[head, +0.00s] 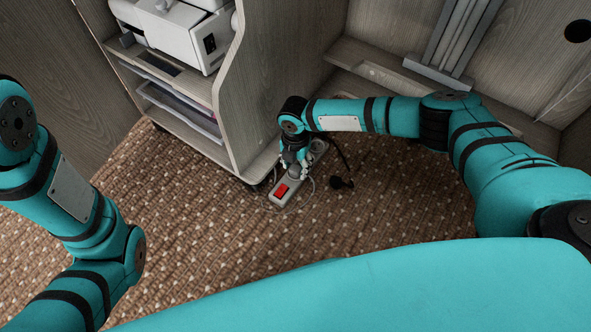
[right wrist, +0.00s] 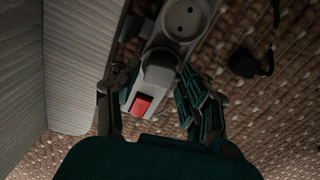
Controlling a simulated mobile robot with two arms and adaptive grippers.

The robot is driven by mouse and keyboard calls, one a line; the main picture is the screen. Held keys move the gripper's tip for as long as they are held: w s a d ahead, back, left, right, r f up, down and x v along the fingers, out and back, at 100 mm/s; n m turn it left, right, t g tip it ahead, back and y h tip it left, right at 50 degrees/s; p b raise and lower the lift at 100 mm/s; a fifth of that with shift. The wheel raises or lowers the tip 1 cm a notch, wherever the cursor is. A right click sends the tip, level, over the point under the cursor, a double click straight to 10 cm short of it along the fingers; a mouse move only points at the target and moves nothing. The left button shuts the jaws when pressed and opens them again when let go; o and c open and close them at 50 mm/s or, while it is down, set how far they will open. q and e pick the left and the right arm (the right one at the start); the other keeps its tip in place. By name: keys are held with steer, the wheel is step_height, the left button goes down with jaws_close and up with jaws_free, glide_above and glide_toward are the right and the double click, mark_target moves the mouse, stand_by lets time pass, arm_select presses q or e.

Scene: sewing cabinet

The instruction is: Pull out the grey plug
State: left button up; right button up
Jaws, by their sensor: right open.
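A grey power strip (head: 284,199) with a red switch (head: 281,189) lies on the carpet; it also shows in the right wrist view (right wrist: 205,40). The grey plug (right wrist: 158,66) sits in the strip beside the red switch (right wrist: 141,103). An empty round socket (right wrist: 182,16) is just beyond it. My right gripper (head: 294,166) is low over the strip. In the right wrist view its fingers (right wrist: 156,85) are open, one on each side of the plug; contact cannot be told. In the head view the gripper largely hides the plug. My left arm shows at the left, without its gripper.
A black plug (head: 341,183) with a black cable lies on the carpet right of the strip, also in the right wrist view (right wrist: 244,63). A wooden cabinet (head: 262,85) with drawers and a sewing machine (head: 188,32) stands close on the left. Open carpet (head: 210,220) lies in front.

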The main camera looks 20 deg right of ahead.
steer(key=shift+f, duration=0.25)
steer(key=shift+c, duration=0.4)
jaws_close()
